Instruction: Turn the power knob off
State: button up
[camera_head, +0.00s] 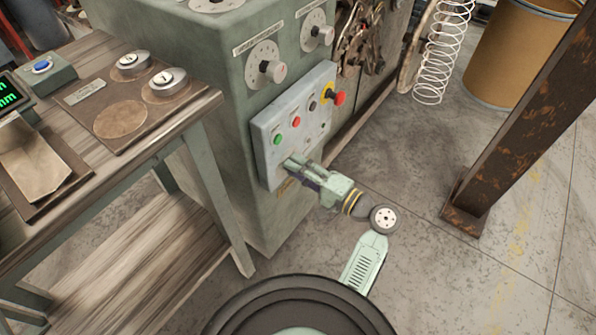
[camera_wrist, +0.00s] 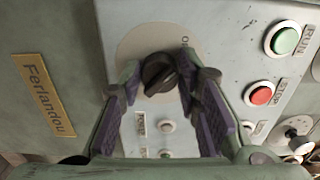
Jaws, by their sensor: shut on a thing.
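The black power knob (camera_wrist: 158,73) sits on a round pale plate on the grey control panel in the wrist view, with partly covered lettering beside it. My gripper (camera_wrist: 160,78) is shut on the knob, with a purple-padded finger on either side. In the head view, my gripper (camera_head: 291,163) reaches the lower left of the control panel (camera_head: 264,158) and hides the knob. The knob's grip bar looks slanted in the wrist view. I cannot read which marking it points to.
A red emergency button (camera_head: 339,98) sits on the panel's upper right. A wooden table (camera_head: 150,142) stands left, a rusty post (camera_head: 520,125) right.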

dwell(0.4)
jog(key=o, duration=1.1)
jog(key=shift+s+d, duration=0.1)
jog(key=shift+d, duration=0.05)
jog(key=v, duration=1.1)
jog(key=shift+s+d, duration=0.2)
jog(key=shift+d, duration=0.1)
